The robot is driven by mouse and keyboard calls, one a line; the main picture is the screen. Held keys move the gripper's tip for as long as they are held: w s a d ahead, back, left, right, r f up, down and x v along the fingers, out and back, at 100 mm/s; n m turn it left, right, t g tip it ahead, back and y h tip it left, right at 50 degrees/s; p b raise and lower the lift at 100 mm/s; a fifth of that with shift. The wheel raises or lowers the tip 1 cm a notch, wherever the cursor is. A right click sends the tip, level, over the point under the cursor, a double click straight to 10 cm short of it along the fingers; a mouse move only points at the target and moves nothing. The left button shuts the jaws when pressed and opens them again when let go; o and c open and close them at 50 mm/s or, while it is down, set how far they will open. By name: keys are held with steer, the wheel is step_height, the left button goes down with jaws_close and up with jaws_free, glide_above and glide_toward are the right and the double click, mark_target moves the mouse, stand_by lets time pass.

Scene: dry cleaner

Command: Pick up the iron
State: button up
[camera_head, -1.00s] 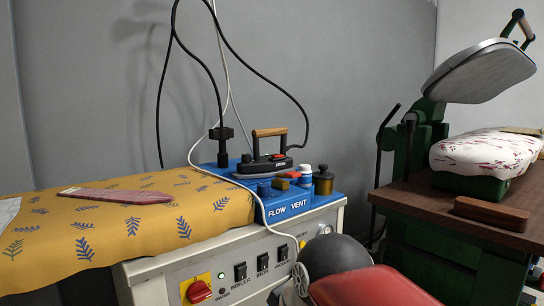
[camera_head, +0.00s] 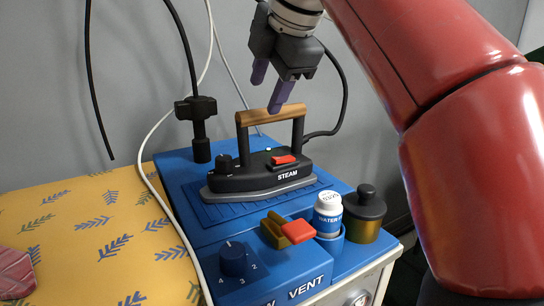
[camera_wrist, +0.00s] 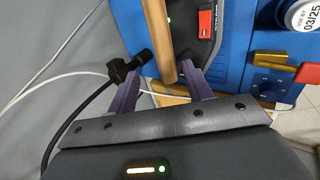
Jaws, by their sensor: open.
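The iron (camera_head: 262,173) stands on a blue rest panel (camera_head: 195,225) of the ironing unit. It has a black body, a pale soleplate, a red steam button and a wooden handle (camera_head: 250,116) on two black posts. My gripper (camera_head: 267,93) is open and empty, its two purple fingers pointing down just above the handle. In the wrist view, the handle (camera_wrist: 160,38) runs between the fingers of my gripper (camera_wrist: 160,80), with no clear contact.
A black post with a cable (camera_head: 200,130) stands left of the iron. A yellow cloth (camera_head: 85,235) covers the left side. Cords hang behind.

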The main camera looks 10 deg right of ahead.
mark_target(263, 115)
steer(key=x, duration=0.2)
steer(key=b+x, duration=0.1)
steer(key=x, duration=0.1)
steer(key=d+b+x, duration=0.1)
steer(key=x, duration=0.2)
steer(key=shift+s+f, duration=0.2)
jaws_close()
stand_by(1.0)
steer(key=shift+r, duration=0.2)
